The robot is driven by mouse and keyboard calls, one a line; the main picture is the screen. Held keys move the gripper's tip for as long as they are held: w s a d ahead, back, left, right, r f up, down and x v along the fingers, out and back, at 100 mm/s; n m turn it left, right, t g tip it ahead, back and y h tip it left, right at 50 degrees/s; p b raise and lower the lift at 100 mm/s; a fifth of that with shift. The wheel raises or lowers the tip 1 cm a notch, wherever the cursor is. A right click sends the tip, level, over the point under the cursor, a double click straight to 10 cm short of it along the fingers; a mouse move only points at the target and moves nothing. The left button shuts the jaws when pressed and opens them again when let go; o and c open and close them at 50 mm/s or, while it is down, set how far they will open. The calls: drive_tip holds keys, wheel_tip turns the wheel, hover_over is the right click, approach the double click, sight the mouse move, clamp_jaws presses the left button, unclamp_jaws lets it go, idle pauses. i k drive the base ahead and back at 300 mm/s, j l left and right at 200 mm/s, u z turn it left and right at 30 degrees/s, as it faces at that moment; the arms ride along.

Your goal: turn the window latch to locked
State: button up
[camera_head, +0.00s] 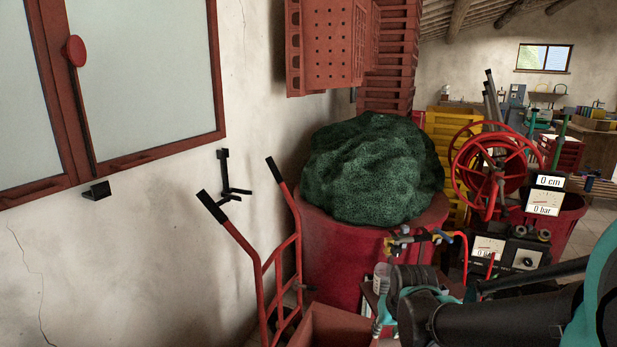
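The window (140,70) is on the wall at the upper left, with a red frame and pale frosted panes. A red round knob (76,50) sits on its upright middle bar, with a dark thin strip running down below it; it looks like the latch. I cannot tell from this view which way the latch is turned. Black and teal links of my arm reach in from the lower right, well away from the window. I cannot make out my gripper's fingers in this view.
A red hand truck (262,262) leans by the wall below the window. A red barrel (318,250) bears a dark green bundle (372,168). Red crates (328,45) hang at the upper middle. A black bracket (97,191) and a black hook (226,180) stick out from the wall.

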sight(75, 50)
drive_tip(key=u, duration=1.65)
